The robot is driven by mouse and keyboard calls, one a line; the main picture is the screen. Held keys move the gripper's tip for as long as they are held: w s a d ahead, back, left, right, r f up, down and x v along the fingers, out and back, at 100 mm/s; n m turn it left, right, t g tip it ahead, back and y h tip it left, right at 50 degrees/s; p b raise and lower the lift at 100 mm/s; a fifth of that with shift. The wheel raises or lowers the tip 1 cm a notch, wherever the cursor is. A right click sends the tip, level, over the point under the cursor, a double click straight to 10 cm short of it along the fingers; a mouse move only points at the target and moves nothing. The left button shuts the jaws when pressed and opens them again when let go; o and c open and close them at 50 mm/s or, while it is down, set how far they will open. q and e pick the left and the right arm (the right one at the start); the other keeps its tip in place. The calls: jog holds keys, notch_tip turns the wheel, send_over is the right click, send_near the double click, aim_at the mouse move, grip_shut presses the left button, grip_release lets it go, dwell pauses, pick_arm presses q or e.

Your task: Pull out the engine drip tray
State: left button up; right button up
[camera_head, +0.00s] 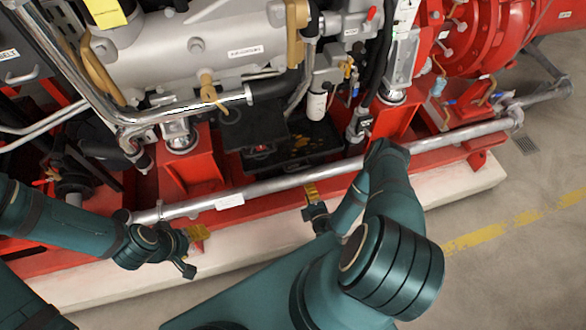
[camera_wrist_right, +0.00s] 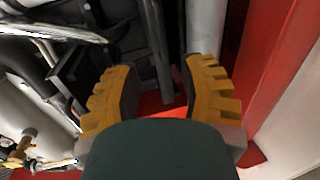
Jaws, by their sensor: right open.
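The engine drip tray (camera_head: 318,160) is a black, shallow tray with brownish spots, low under the grey engine in the head view. It sits behind the silver pipe, and dark parts above hide some of it. My right gripper (camera_head: 313,193) is just in front of the pipe, near the tray and apart from it. In the right wrist view my right gripper (camera_wrist_right: 158,72) has its yellow fingers spread with nothing held between them. I cannot make out the tray there for sure. My left gripper (camera_head: 195,245) is at the lower left, in front of the red frame; its opening is unclear.
A long silver pipe (camera_head: 270,185) runs across the front, above the red base frame (camera_head: 415,157) and pale plinth (camera_head: 455,192). Red brackets (camera_head: 195,165) stand beside the tray. The engine (camera_head: 200,55) and hoses crowd the space above. Floor (camera_head: 530,240) at the right is clear.

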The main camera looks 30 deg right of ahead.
aim_at(299, 168)
jog(key=b+x, duration=0.3)
jog(key=x, duration=0.9)
jog(key=shift+w+f, duration=0.1)
jog(key=shift+w, duration=0.2)
grip_shut()
